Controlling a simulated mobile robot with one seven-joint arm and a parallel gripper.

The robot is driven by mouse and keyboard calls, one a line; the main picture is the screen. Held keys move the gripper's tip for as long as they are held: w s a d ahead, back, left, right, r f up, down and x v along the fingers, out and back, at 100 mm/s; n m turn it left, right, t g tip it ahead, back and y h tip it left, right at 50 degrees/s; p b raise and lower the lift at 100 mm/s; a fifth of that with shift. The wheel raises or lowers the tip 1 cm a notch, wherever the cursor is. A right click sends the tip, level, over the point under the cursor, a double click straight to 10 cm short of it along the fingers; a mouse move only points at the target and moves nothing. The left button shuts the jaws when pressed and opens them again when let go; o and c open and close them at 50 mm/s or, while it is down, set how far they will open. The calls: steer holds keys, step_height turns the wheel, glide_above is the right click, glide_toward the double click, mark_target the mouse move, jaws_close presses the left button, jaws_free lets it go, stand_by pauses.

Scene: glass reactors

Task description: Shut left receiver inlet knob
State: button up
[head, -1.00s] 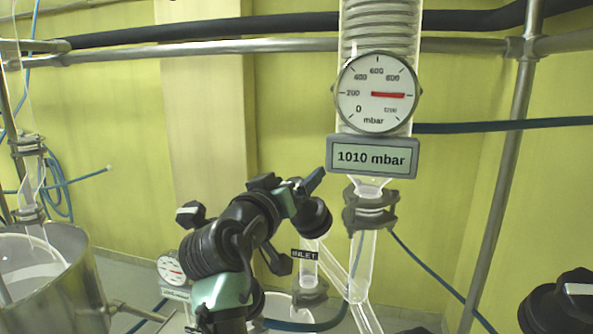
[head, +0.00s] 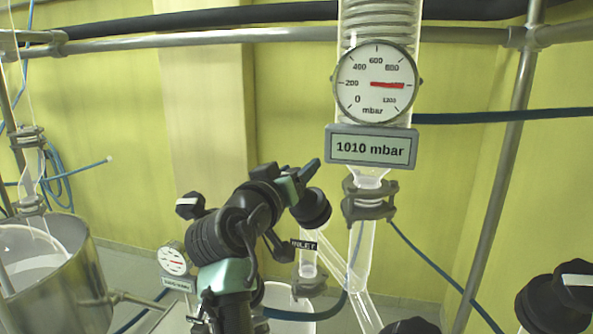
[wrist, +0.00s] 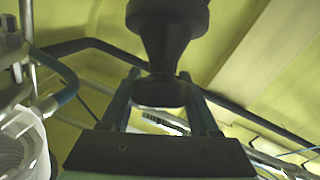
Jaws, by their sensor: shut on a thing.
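A black knob (head: 313,207) sits just above the INLET label (head: 304,245) on the glass piece in the head view. My gripper (head: 308,176) is at this knob, reaching in from the left, with a finger showing above it. In the wrist view the two teal fingers of my gripper (wrist: 162,105) stand on either side of the black knob (wrist: 165,92), and they are shut on its narrow end. The knob's wider body rises to the top of that view. Its far side and its turn angle cannot be told.
A round gauge (head: 375,83) and a 1010 mbar display (head: 371,147) hang on the glass column to the right. A metal vessel (head: 75,275) stands at the left. Other black knobs (head: 556,302) are at the lower right. A steel rail crosses behind.

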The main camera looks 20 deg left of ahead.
steer(key=shift+f+b, duration=0.15)
steer(key=shift+b, duration=0.3)
steer(key=m+h+b, duration=0.1)
steer(key=b, duration=0.1)
steer(key=m+h+b, duration=0.2)
steer(key=b, duration=0.1)
steer(key=shift+s+d+f+h, duration=0.1)
steer(key=shift+d+f+h, duration=0.1)
steer(key=shift+h, duration=0.1)
steer(key=m+h+b, duration=0.2)
steer(key=m+g+h+b, duration=0.1)
steer(key=m+h, duration=0.1)
steer(key=shift+s+d+r, duration=0.1)
steer(key=shift+d+r, duration=0.2)
steer(key=m+g+h, duration=0.1)
steer(key=m+h, duration=0.1)
steer(key=m+g+h, duration=0.1)
steer(key=shift+s+d+r+m+g+p, duration=0.2)
steer(key=shift+d+r+m+g+p, duration=0.1)
steer(key=shift+d+r+m, duration=0.1)
steer(key=shift+s+m+g+h+p, duration=0.1)
steer(key=shift+m+g+h+p, duration=0.2)
steer(key=shift+m+h+p, duration=0.2)
steer(key=shift+s+d+m+g+h+p, duration=0.15)
steer(key=shift+m+g+h+p, duration=0.75)
steer(key=shift+p, duration=0.5)
steer(key=shift+f+m+g+p, duration=0.3)
steer(key=shift+m+g+p, duration=0.1)
steer(key=shift+m+p, duration=0.3)
